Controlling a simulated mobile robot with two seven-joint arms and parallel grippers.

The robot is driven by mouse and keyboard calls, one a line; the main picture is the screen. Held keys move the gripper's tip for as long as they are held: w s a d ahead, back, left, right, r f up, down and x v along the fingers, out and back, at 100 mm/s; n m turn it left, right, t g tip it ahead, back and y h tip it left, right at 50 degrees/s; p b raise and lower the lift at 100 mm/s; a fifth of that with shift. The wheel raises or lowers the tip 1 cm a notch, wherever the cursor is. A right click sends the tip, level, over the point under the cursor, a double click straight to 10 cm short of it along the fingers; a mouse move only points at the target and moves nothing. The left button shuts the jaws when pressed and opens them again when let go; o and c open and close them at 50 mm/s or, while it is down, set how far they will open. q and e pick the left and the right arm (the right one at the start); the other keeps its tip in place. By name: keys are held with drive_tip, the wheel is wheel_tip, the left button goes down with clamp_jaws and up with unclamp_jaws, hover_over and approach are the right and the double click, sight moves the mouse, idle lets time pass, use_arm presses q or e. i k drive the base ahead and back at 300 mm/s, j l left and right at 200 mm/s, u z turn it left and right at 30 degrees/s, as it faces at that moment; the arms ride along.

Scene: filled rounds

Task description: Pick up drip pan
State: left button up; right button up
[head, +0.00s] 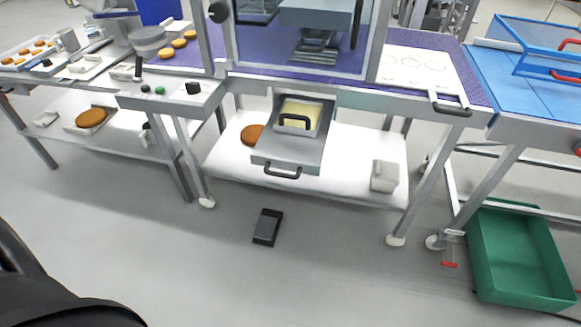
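A grey metal pan (289,153) with a dark handle on its front edge appears to be the drip pan. It is at the middle of the view, below the central machine, over the white lower shelf. A smaller pale tray (318,119) with yellowish contents and its own dark handle shows at the back of the grey pan. I cannot tell whether the tray rests in it or above it. Neither of my grippers is in view.
A brown round (252,135) lies left of the pan and a pale block (384,176) right of it on the white shelf (345,182). A dark box (267,227) sits on the floor in front. A green crate (520,257) stands at right.

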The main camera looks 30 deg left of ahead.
sight(300, 117)
drive_tip(key=i+j, duration=0.15)
drive_tip(key=i+j+u, duration=0.1)
drive_tip(key=i+u, duration=0.65)
drive_tip(key=k+u, duration=0.1)
drive_tip(key=u, duration=1.1)
drive_tip(key=i+l+z, duration=0.25)
drive_tip(key=z, duration=0.2)
drive_tip(key=i+l+z, duration=0.15)
drive_tip(key=i+z, duration=0.3)
